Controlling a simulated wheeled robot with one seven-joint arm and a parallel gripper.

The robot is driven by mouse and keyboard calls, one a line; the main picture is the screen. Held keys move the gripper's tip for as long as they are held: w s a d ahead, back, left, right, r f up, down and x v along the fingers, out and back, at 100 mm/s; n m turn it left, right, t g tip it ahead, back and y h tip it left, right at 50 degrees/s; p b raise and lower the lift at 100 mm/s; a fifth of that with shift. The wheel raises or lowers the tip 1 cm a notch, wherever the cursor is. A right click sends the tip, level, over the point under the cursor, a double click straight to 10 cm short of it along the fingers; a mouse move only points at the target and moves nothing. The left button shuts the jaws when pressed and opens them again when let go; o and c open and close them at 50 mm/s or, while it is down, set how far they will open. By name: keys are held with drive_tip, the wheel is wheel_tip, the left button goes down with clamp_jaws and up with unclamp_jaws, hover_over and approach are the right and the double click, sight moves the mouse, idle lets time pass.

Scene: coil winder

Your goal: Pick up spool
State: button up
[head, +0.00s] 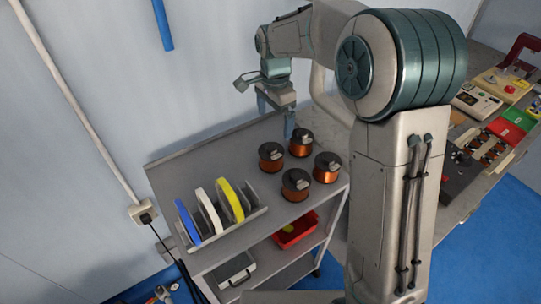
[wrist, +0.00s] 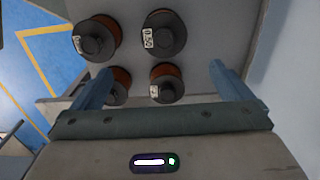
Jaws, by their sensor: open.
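Several spools of copper wire with black flanges stand upright on the top shelf of a grey cart. In the head view they are a left spool (head: 271,157), a back spool (head: 301,142), a front spool (head: 296,185) and a right spool (head: 327,167). My gripper (head: 274,119) is open and empty, pointing down above the shelf, behind the spools in the picture. In the wrist view my gripper (wrist: 160,82) has its fingers apart, with a spool (wrist: 166,84) seen between them. Another spool (wrist: 117,85) is partly hidden by the left finger. Two labelled spools (wrist: 164,36) (wrist: 97,38) lie beyond.
A rack (head: 225,226) with blue, white and yellow discs stands on the cart top (head: 180,165), left of the spools. A red bin (head: 295,232) sits on the lower shelf. A workbench with controls (head: 480,98) is at right. The wall is close behind the cart.

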sight(271, 146)
drive_tip(key=f, duration=0.5)
drive_tip(key=f+p, duration=0.1)
drive_tip(key=f, duration=0.2)
drive_tip(key=shift+w+a+f, duration=0.15)
drive_tip(key=shift+a+f, duration=0.1)
drive_tip(key=shift+f, duration=0.05)
drive_tip(key=shift+a+f+p, duration=0.2)
drive_tip(key=shift+f+p, duration=0.5)
drive_tip(key=shift+f, duration=2.1)
drive_tip(key=c, duration=1.3)
drive_tip(key=shift+r, duration=0.1)
drive_tip(key=shift+c, duration=1.1)
